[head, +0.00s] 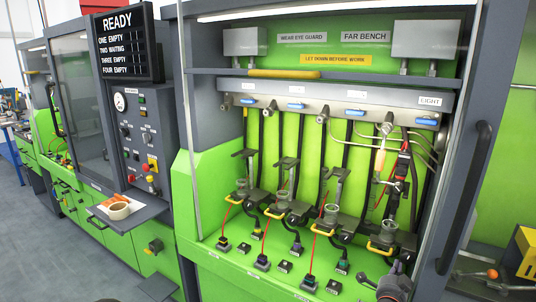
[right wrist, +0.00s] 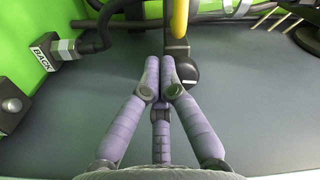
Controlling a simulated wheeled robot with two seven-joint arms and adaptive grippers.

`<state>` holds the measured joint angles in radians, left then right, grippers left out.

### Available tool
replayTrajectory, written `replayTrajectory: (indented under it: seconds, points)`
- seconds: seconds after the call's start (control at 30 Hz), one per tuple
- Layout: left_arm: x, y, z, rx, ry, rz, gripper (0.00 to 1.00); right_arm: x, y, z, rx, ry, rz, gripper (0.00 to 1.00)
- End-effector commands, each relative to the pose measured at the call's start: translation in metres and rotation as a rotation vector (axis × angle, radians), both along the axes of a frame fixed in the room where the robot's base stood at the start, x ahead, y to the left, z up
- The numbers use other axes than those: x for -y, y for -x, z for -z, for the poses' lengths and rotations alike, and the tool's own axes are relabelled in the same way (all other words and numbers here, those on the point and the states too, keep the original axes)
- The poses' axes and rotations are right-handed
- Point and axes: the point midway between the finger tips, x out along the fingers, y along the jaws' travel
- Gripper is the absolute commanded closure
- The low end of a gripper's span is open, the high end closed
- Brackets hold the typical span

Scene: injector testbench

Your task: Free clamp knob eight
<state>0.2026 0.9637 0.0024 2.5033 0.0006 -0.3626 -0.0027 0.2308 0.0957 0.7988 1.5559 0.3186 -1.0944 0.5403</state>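The station under the EIGHT label (head: 430,100) is at the right end of the green bench. My right gripper (head: 398,266) is low in front of it, below the yellow handle (head: 377,249). In the right wrist view, my purple fingers (right wrist: 160,66) are drawn together at the tips, with nothing visible between them. A round black knob (right wrist: 186,72), which may be clamp knob eight, is just right of the fingertips, partly hidden by a finger. I cannot tell if they touch. A yellow bar (right wrist: 180,18) is above the knob. My left gripper is not in view.
A dark upright grab handle (head: 470,185) stands on the bench frame at right. The grey surface beside my fingers is clear.

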Motion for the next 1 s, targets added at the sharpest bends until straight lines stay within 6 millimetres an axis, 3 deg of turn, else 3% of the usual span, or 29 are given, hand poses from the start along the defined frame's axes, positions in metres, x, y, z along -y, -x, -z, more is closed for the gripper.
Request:
replayTrajectory:
  seconds: [0.03, 0.23, 0.73, 1.0]
  points:
    - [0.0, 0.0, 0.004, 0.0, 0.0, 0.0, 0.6, 0.005, 0.0, 0.009, -0.009, -0.011, 0.011, 1.0]
    - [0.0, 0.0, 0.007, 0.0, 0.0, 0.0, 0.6, 0.001, 0.002, 0.011, -0.012, -0.012, 0.009, 1.0]
    - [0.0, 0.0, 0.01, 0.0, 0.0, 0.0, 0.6, -0.028, 0.043, 0.008, -0.007, -0.006, 0.004, 1.0]
    - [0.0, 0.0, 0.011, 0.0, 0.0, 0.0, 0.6, -0.033, 0.051, 0.007, -0.007, -0.004, 0.002, 1.0]
